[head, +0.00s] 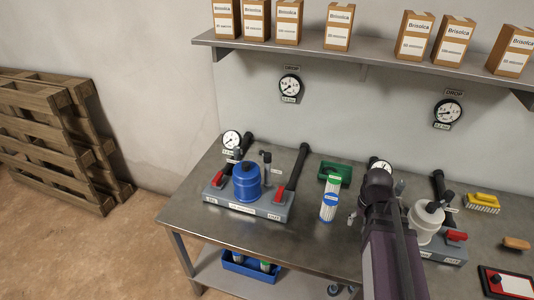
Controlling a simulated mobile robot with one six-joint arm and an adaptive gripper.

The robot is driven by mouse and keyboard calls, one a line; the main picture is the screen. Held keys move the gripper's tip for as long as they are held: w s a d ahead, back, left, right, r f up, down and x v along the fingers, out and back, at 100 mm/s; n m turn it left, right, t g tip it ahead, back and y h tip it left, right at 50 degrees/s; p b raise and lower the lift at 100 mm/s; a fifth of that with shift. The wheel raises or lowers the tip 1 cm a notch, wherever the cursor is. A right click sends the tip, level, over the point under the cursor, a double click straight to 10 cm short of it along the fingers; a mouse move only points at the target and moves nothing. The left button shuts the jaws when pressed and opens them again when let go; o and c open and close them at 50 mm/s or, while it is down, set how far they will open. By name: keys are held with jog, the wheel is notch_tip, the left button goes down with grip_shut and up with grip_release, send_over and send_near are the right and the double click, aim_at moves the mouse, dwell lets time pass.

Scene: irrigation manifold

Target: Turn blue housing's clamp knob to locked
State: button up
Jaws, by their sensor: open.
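The blue housing (247,182) stands upright on a grey base (240,208) on the left part of the bench. A small dark upright post with a knob-like top (265,157) stands behind it to the right; I cannot tell for sure whether this is the clamp knob, or its setting. Red handles sit at the left (218,180) and right (279,195) of the base. My gripper (376,180) is at the dark end of my arm, right of the blue housing and clear of it. Its fingers are hard to make out; it is open, and I see nothing held.
A white housing (426,222) is partly behind my arm. A yellow brush (482,202) lies right. Black pipes (292,168) rise behind the blue housing. Boxes (340,26) line the shelf above.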

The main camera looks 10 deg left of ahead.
jog(key=w+a+r+m+p, duration=0.4)
jog(key=w+a+r+p, duration=0.55)
jog(key=w+a, duration=0.45)
notch_tip(320, 180, up, 8)
jog(key=m+p, duration=0.4)
jog(key=p, duration=0.3)
send_over(267, 155)
jog(key=shift+w+r, duration=0.15)
jog(key=shift+f, duration=0.2)
notch_tip(267, 155, down, 14)
jog(key=b, duration=1.3)
jog(key=shift+r, duration=0.25)
grip_shut()
